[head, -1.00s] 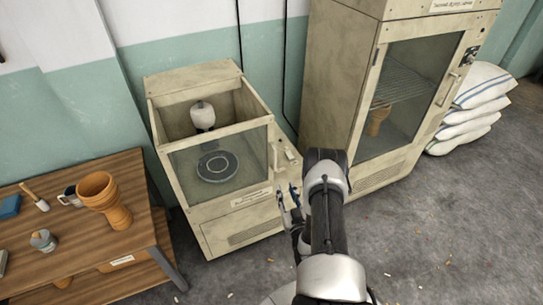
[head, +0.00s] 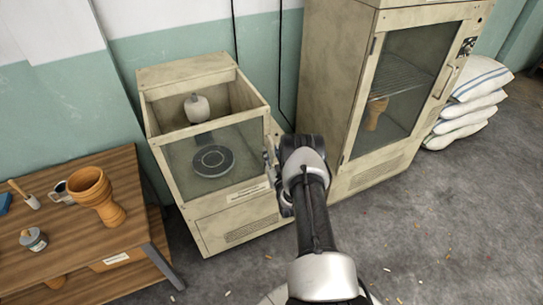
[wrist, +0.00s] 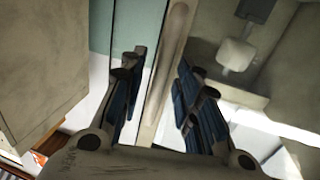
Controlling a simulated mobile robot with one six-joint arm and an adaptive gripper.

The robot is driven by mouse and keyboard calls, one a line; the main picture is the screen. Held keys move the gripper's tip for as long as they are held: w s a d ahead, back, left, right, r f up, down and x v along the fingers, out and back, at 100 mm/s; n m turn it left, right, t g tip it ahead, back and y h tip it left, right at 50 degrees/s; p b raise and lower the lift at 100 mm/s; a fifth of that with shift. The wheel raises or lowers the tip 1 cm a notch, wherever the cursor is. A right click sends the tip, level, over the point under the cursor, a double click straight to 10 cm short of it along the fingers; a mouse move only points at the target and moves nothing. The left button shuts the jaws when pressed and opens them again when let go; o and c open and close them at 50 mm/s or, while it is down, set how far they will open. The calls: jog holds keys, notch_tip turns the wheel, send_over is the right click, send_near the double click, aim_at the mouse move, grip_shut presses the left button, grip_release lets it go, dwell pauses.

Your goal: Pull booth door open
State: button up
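The booth (head: 207,224) is a beige cabinet with an open top and a glass front door (head: 185,165), which looks shut. Inside are a dark round turntable (head: 212,161) and a white rounded fixture (head: 197,108), which also shows in the wrist view (wrist: 236,54). My gripper (head: 271,165) is at the door's right edge and hides the handle there in the head view. In the wrist view my gripper (wrist: 158,97) is open, with blue-padded fingers apart. A long beige bar (wrist: 168,65), likely the handle, runs between the fingers; contact cannot be told.
A taller glass-doored cabinet (head: 333,90) stands close on the right, with white sacks (head: 470,105) beyond it. The floor (head: 430,240) in front is mostly clear.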

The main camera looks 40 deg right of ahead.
jog(key=shift+w+d, duration=0.2)
jog(key=shift+w, duration=0.25)
grip_shut()
dwell(0.6)
